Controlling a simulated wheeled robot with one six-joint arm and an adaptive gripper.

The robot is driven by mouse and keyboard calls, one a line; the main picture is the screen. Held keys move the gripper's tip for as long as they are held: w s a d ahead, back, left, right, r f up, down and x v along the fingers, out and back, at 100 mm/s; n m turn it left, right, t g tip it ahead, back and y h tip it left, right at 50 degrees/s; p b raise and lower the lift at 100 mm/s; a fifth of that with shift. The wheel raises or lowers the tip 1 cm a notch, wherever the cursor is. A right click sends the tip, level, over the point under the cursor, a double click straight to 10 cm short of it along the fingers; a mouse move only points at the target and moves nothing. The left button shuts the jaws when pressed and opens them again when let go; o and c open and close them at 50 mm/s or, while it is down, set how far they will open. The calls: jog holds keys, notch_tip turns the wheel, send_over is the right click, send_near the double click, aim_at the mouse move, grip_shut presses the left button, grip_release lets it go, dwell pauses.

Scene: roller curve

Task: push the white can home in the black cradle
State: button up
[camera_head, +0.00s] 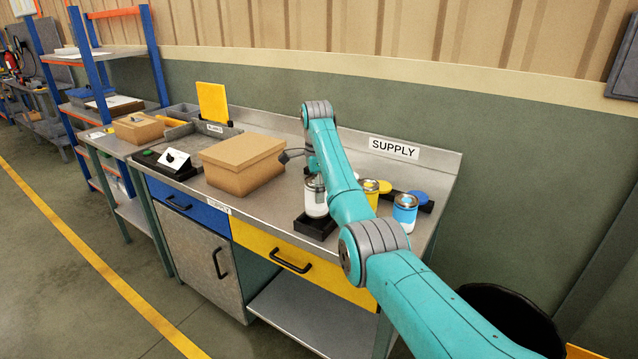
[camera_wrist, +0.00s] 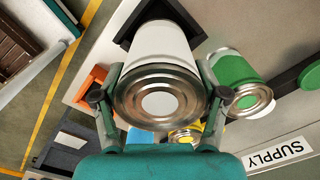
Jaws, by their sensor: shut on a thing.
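The white can (camera_head: 316,199) with a silver lid is upright at the black cradle (camera_head: 313,230) near the front of the bench. In the wrist view the white can (camera_wrist: 161,46) fills the centre, lid toward me, and the dark cradle (camera_wrist: 186,12) shows around its far end. My gripper (camera_wrist: 160,92) is shut on the can near its lid, one finger on each side. In the head view the gripper is mostly hidden behind my arm. I cannot tell whether the can's base touches the cradle floor.
A yellow can (camera_head: 370,193) and a blue can (camera_head: 404,212) stand to the right. A green can (camera_wrist: 236,70) is close beside my finger in the wrist view. A cardboard box (camera_head: 240,163) stands left. The SUPPLY sign (camera_head: 394,149) is on the backsplash.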

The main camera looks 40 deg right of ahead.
jog(key=shift+f, duration=2.2)
jog(key=shift+f, duration=0.7)
dwell(0.8)
jog(key=o, duration=1.3)
